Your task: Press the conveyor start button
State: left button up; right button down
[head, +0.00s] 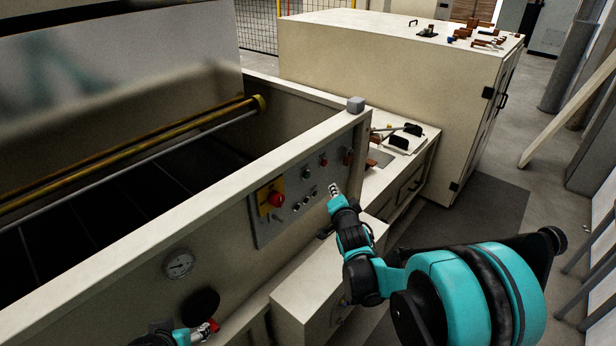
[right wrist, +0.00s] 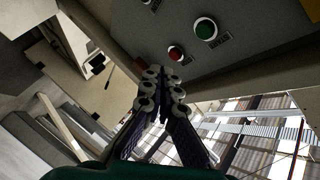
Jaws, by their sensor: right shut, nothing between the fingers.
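A grey control panel (head: 290,195) is on the side of the cream machine. My right gripper (head: 334,188) is shut and empty in front of the panel's right part. In the right wrist view its fingertips (right wrist: 160,78) are together below the red button, seemingly apart from both buttons. My left gripper (head: 207,328) is low at the bottom left, its jaws unclear.
A red mushroom knob (head: 276,199) on a yellow plate is on the panel's left part, with several small knobs beside it. A round gauge (head: 179,264) is further left. A ledge with a cream box (head: 318,285) lies below the panel. A cream cabinet (head: 390,70) stands behind.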

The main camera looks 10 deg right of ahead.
jog(key=w+a, duration=0.4)
jog(key=w, duration=0.1)
jog(key=shift+w+a, duration=0.15)
jog(key=shift+w, duration=0.15)
jog(key=shift+w+a, duration=0.1)
dwell(1.3)
jog(key=shift+w+a, duration=0.15)
jog(key=shift+w, duration=0.05)
jog(key=shift+w+a, duration=0.3)
jog(key=shift+w, duration=0.05)
dwell(0.8)
jog(key=shift+s+d, duration=0.55)
jog(key=shift+s, duration=0.15)
jog(key=shift+s+d, duration=0.8)
jog(key=shift+s, duration=0.2)
jog(key=shift+s+d, duration=0.75)
jog(key=shift+s, duration=0.2)
